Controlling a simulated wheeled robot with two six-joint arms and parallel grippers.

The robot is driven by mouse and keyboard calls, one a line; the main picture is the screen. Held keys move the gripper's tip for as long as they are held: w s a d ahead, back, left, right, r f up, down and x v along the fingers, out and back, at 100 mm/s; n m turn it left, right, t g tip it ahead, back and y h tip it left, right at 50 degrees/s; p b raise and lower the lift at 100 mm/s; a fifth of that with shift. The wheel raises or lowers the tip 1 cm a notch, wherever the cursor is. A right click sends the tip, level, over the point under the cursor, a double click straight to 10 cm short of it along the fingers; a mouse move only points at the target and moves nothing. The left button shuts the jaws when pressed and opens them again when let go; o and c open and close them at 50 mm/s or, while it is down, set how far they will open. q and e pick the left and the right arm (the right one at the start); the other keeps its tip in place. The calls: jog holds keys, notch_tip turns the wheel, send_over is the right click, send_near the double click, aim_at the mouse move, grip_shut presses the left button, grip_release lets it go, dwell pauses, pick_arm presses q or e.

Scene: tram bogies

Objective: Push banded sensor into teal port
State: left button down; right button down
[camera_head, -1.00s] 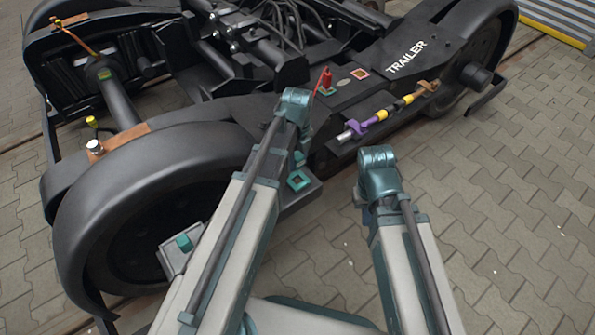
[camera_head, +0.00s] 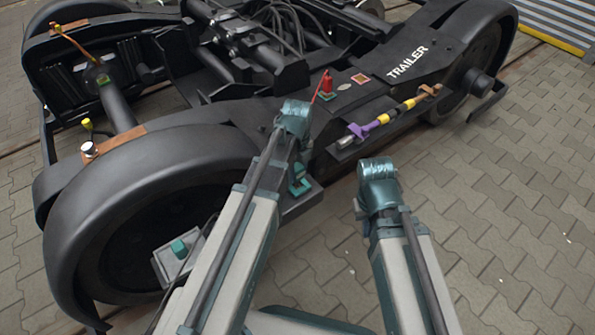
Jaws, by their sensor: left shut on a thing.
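I see no banded sensor clearly, and I cannot tell whether the held thing touches the port. My right arm ends in a teal wrist right of the port; its jaws are hidden behind it.
A rod with yellow bands (camera_head: 401,108) lies along the frame in a purple clamp (camera_head: 362,131) and an orange bracket. A red plug (camera_head: 327,82) stands behind my left wrist. A teal block (camera_head: 179,248) sits on a plate by the near wheel. Paving at right is clear.

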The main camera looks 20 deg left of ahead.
aim_at(298, 180)
pick_arm(q)
jog(key=shift+f+b, duration=0.8)
jog(key=shift+f, duration=0.35)
jog(key=shift+f+b, duration=0.5)
dwell(1.1)
jog(key=shift+s+d+f+b, duration=0.2)
jog(key=shift+s+f+b, duration=0.25)
jog(key=shift+b, duration=0.3)
jog(key=shift+c, duration=1.8)
grip_release()
jog(key=shift+s, duration=0.1)
jog(key=shift+r+p, duration=0.65)
jog(key=shift+p, duration=0.3)
jog(key=r+p, duration=1.3)
jog(key=shift+w+a+r+p, duration=0.1)
jog(key=shift+w+r+p, duration=0.2)
jog(key=shift+w, duration=0.05)
